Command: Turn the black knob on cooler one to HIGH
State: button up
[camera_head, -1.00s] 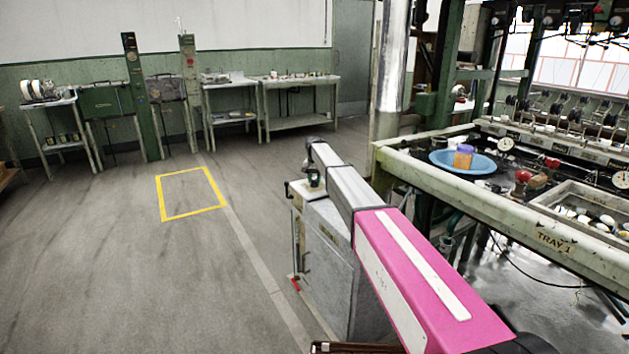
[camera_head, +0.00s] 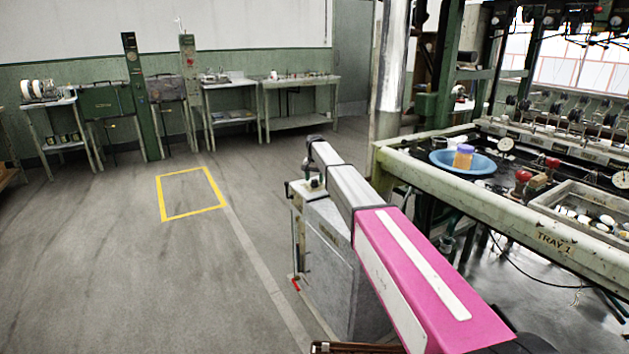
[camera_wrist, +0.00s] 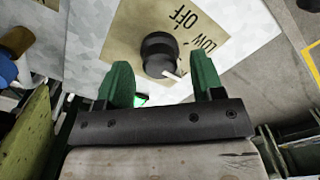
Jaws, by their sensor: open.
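The black knob (camera_wrist: 159,50) sits on a tan label plate (camera_wrist: 122,38) in the wrist view. A white pointer mark shows at its lower right edge, near the word LOW. OFF is printed further up; I cannot see the word HIGH. My gripper (camera_wrist: 162,75) has two green fingers, apart and empty, one to each side below the knob in the picture. I cannot tell whether they touch it. In the head view, the grey cabinet (camera_head: 325,270) stands beneath my arm's end, and my gripper (camera_head: 314,184) is small and partly hidden at its top. No cooler number is readable.
The long bench marked TRAY 1 (camera_head: 552,242), with a blue basin (camera_head: 480,163), stands right of the cabinet. A yellow floor square (camera_head: 190,213) and open floor lie to the left.

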aim_at(314, 180)
notch_tip(314, 180, up, 10)
dwell(0.4)
